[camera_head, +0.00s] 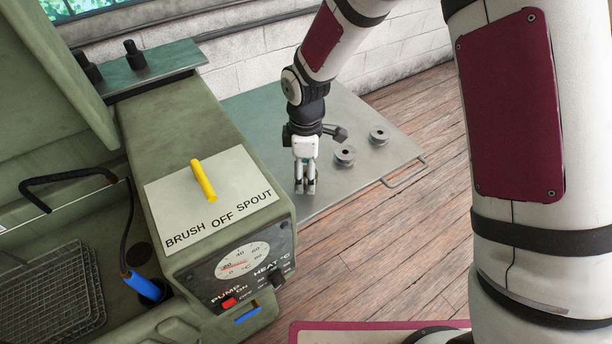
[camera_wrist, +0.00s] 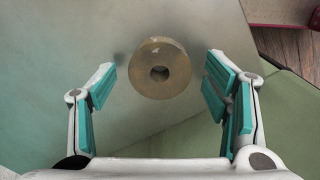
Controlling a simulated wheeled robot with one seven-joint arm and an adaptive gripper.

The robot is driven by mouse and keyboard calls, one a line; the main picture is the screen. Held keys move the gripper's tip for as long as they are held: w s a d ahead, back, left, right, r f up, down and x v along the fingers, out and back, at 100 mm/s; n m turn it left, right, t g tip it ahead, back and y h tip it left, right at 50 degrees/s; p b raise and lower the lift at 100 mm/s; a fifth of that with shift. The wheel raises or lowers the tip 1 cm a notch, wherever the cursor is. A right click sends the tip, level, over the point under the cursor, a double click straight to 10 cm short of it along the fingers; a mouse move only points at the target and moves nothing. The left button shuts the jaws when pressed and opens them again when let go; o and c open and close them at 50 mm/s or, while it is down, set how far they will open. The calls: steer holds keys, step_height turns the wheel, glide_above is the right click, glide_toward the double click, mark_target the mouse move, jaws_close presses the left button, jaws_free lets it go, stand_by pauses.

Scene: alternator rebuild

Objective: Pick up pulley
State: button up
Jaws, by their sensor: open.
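In the wrist view a round brownish-grey metal piece with a dark centre hole, which looks like a pulley (camera_wrist: 160,52), lies on the table surface. It shows between my two teal-padded fingers, apart from both. My gripper (camera_head: 305,188) is open and empty, pointing down over the left part of the metal table. In the head view no pulley shows under my gripper; the fingers may hide it. Two similar grey round parts, a nearer one (camera_head: 345,156) and a farther one (camera_head: 379,135), stand right of my gripper. I cannot tell whether the wrist view's piece is one of them.
The grey-green table (camera_head: 355,185) has a wire handle (camera_head: 405,174) at its right edge. A green washing machine (camera_head: 190,130) with a yellow handle (camera_head: 203,180) stands close on the left. A white brick wall (camera_head: 250,65) is behind. Wooden floor lies right.

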steer(key=c, duration=1.4)
